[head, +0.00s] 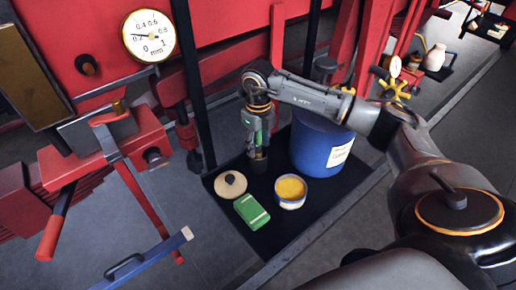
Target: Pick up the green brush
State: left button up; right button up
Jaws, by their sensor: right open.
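A small green block with a pale stripe (252,210), the only thing that looks like the green brush, lies on a black tray (285,238). Its bristles cannot be made out. My right gripper (258,168) points down over the back of the tray, behind the green block and apart from it. Its fingers look dark and small, open, with nothing seen between them. My left gripper is not in view.
A beige disc with a dark knob (231,184) and a tin of yellow stuff (290,188) flank the block. A blue drum (318,150) stands right of my gripper. A red machine with a gauge (149,36) is behind. The tray's front is clear.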

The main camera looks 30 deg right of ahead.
grip_shut()
jog(key=shift+r, duration=0.1)
jog(key=shift+r, duration=0.35)
notch_tip(320, 180, up, 8)
jog(key=b, duration=0.3)
jog(key=shift+r, duration=0.6)
